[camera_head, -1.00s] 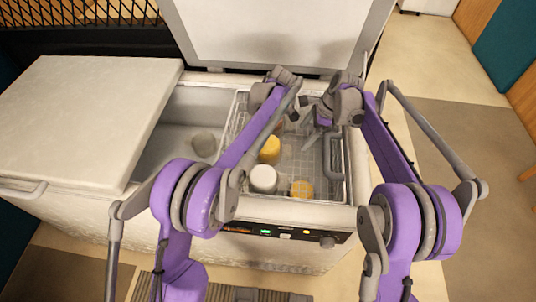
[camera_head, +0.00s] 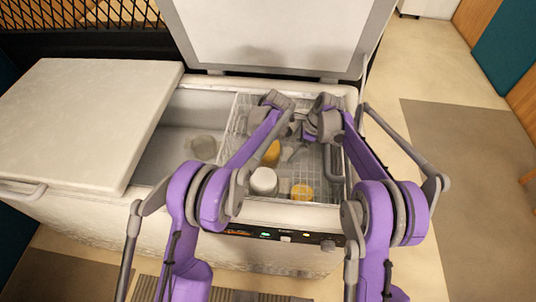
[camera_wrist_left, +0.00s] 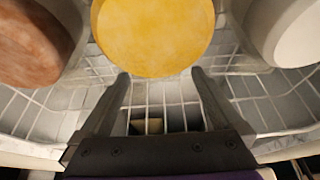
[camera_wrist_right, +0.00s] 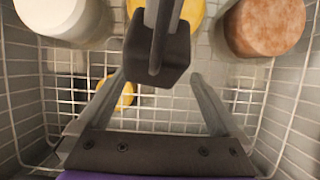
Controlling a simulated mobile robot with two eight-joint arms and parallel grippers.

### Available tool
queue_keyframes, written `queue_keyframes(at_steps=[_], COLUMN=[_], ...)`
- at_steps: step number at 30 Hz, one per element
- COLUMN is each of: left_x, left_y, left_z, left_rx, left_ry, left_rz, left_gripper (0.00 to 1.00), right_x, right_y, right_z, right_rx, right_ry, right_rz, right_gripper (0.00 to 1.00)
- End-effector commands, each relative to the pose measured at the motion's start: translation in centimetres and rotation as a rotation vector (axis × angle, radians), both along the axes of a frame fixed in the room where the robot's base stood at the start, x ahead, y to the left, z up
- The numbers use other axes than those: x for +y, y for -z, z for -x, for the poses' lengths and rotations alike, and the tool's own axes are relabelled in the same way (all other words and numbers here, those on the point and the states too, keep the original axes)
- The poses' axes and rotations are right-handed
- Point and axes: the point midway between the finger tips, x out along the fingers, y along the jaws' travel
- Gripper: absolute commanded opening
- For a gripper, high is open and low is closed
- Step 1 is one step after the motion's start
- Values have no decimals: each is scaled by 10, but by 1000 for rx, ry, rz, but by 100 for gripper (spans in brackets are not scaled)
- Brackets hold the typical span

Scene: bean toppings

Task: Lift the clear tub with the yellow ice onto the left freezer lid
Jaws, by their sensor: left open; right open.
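A tub with a yellow top (camera_head: 271,153) stands in the wire basket, partly hidden by my left arm. It fills the upper middle of the left wrist view (camera_wrist_left: 155,35), just beyond the open, empty left gripper (camera_wrist_left: 160,76). My right gripper (camera_head: 292,150) is open inside the basket, right of this tub; its spread fingers (camera_wrist_right: 157,77) show no object held. The left freezer lid (camera_head: 90,115) is flat and closed. Whether the tub walls are clear cannot be told.
A white tub (camera_head: 263,181) and a lower yellow item (camera_head: 302,192) sit near the basket's front. A brown-topped tub (camera_wrist_right: 265,25) stands beside the yellow tub. A greyish tub (camera_head: 203,147) lies in the left compartment. The raised lid (camera_head: 280,35) stands behind.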

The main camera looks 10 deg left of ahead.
Motion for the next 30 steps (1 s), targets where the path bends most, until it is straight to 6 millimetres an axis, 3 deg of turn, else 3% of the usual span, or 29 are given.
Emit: queue_keyframes(at_steps=[3, 9, 20, 30], left_x=[8, 15, 16, 16], left_y=[18, 35, 38, 38], left_z=[0, 0, 0, 0], left_rx=[0, 1, 0, 0], left_ry=[0, 0, 1, 1], left_rz=[0, 0, 0, 0], left_gripper=[100, 100, 100, 41], right_x=[7, 15, 16, 16], right_y=[18, 35, 38, 38], right_z=[0, 0, 0, 0], right_rx=[0, 0, 0, 0], right_ry=[-1, -1, 0, 0], right_rz=[0, 0, 0, 0], right_gripper=[100, 100, 100, 41])
